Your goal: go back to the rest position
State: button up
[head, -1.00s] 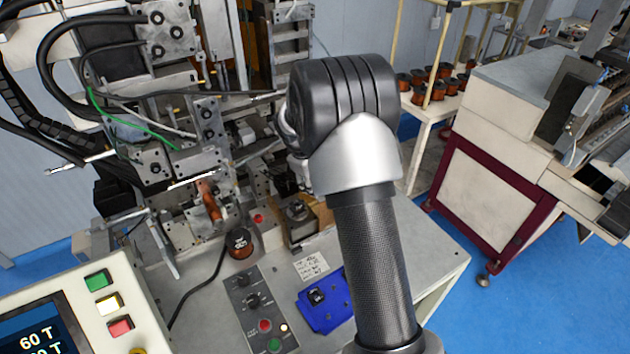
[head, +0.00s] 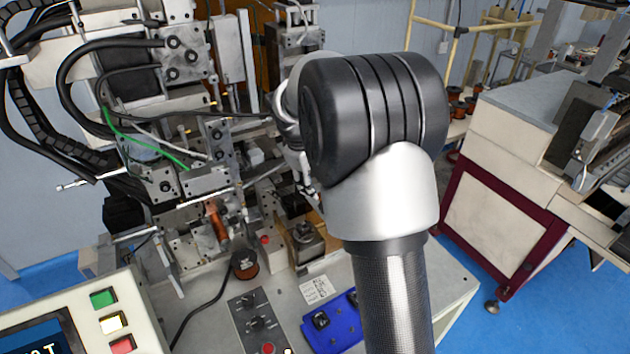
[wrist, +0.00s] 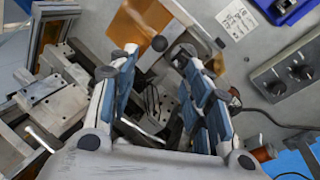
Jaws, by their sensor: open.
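My gripper (wrist: 160,52) is open in the wrist view, with its two blue-padded fingers apart and nothing between them. It hangs over the coil winder's (wrist: 55,95) metal blocks and the grey bench top. In the head view my black-and-silver arm fills the middle and hides most of the gripper; only a small part shows at the arm's left edge, by the coil winder (head: 190,180).
A blue tray (head: 345,335) and a white label (head: 315,289) lie on the bench beside a knob panel (head: 250,315). A copper spool (head: 245,265) stands near the winder. A button panel (head: 110,315) is at lower left. A cream-and-red machine (head: 510,210) stands right.

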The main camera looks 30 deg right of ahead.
jog(key=s+a+r+m+t+y+b, duration=0.1)
jog(key=s+a+r+m+b, duration=0.2)
jog(key=s+a+b, duration=0.85)
jog(key=s+a+f+m+t+y+b, duration=0.1)
jog(key=s+a+f, duration=0.2)
jog(key=s, duration=0.7)
jog(key=s+a+f+m+y+b, duration=0.1)
jog(key=s+a+f+b, duration=0.1)
jog(key=s+f, duration=0.4)
jog(key=s+a, duration=0.1)
jog(key=s, duration=0.3)
jog(key=shift+a+t, duration=0.2)
jog(key=shift+t, duration=0.2)
jog(key=shift+d, duration=0.1)
